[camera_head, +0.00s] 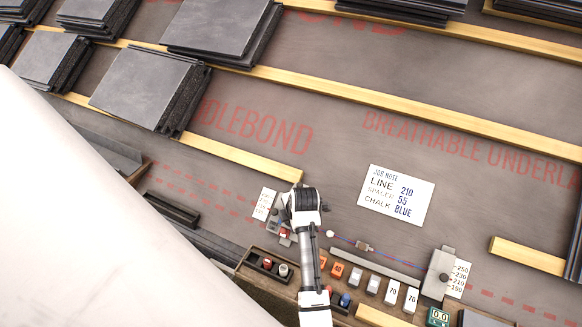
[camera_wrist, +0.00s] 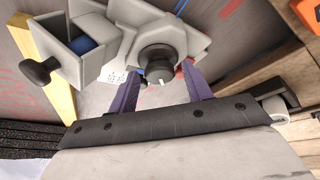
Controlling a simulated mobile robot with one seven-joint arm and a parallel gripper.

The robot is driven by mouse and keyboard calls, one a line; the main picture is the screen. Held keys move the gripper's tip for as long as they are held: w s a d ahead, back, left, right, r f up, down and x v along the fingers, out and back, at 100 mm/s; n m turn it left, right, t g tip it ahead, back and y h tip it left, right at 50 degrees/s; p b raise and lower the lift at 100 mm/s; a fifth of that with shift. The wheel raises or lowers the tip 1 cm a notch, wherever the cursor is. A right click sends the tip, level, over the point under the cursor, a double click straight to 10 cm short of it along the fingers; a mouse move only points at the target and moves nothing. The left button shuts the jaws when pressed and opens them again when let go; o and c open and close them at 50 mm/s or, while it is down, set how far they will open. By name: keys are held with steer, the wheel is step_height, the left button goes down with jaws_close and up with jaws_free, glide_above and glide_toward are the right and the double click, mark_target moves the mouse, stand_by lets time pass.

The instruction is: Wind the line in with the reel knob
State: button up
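In the wrist view, a grey reel housing (camera_wrist: 188,42) carries a round black knob (camera_wrist: 158,66) with a small white mark. My gripper (camera_wrist: 160,76) has its two purple fingers apart, one on each side of the knob. I cannot tell whether either finger touches it. In the head view, the blue line (camera_head: 345,238) runs right from my wrist, past a small brownish fitting, towards a grey block (camera_head: 438,272) beside a number scale. My wrist hides most of the reel there.
In the wrist view, a grey open box (camera_wrist: 85,58) with blue inside and a black knob (camera_wrist: 40,70) stands left of the reel. The head view shows a wooden tray (camera_head: 246,270), numbered blocks (camera_head: 392,292), a job note (camera_head: 396,196), yellow battens (camera_head: 400,115) and slate stacks (camera_head: 145,85).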

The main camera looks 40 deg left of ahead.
steer(key=c, duration=0.8)
